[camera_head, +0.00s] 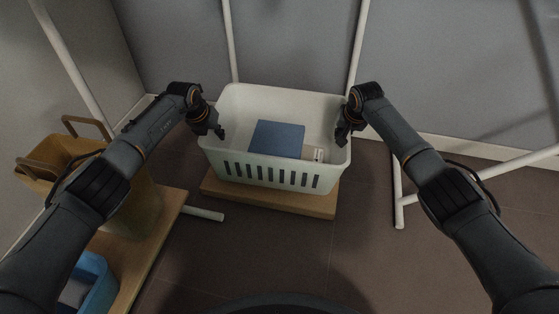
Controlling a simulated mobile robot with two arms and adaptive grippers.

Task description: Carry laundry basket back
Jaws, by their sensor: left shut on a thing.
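The white laundry basket (285,102) is in the middle of the head view, upright, with slots along its near side. A blue folded item (276,138) and a small white item (313,153) lie inside it. My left gripper (217,131) is shut on the basket's left side wall at the rim. My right gripper (343,133) is at the opposite right rim; its fingers are dark and partly hidden, so I cannot tell how far they are closed.
A wooden board (318,204) is under the basket. At left, a tan bag with handles (75,150) and a blue bin (97,290) are on a wooden shelf (160,230). White rack legs (399,200) stand on both sides. A grey wall is behind; the near floor is clear.

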